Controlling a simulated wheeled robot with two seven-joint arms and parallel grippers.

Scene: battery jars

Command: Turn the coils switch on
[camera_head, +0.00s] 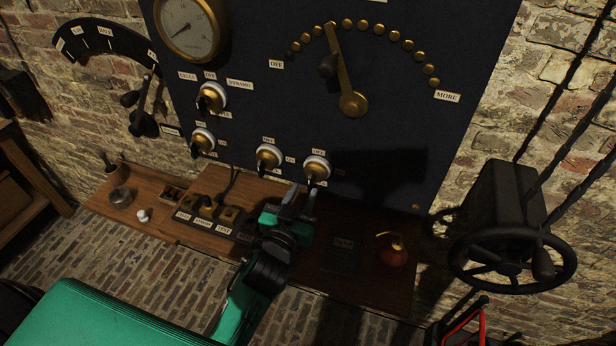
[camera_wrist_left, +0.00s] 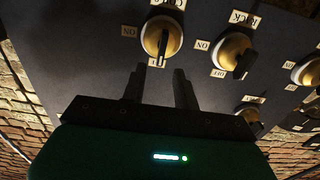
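The coils switch is a round brass knob on a white base with a dark lever, the rightmost of the lower switches in the head view (camera_head: 317,168). In the left wrist view the coils switch (camera_wrist_left: 160,38) is at top centre, seen upside down, with an ON tag at its left. Its dark lever points down the picture, toward the tag that is partly hidden there. My left gripper (camera_head: 301,192) is just below the switch. In the left wrist view its two fingers (camera_wrist_left: 160,85) are apart, with nothing between them, short of the knob. My right gripper is not in view.
Other switches and a brass dial arm (camera_head: 345,75) are on the dark panel (camera_head: 410,130). Below, a wooden shelf (camera_head: 155,215) holds small labelled boxes and a red pot (camera_head: 393,254). A handwheel (camera_head: 512,262) is at right.

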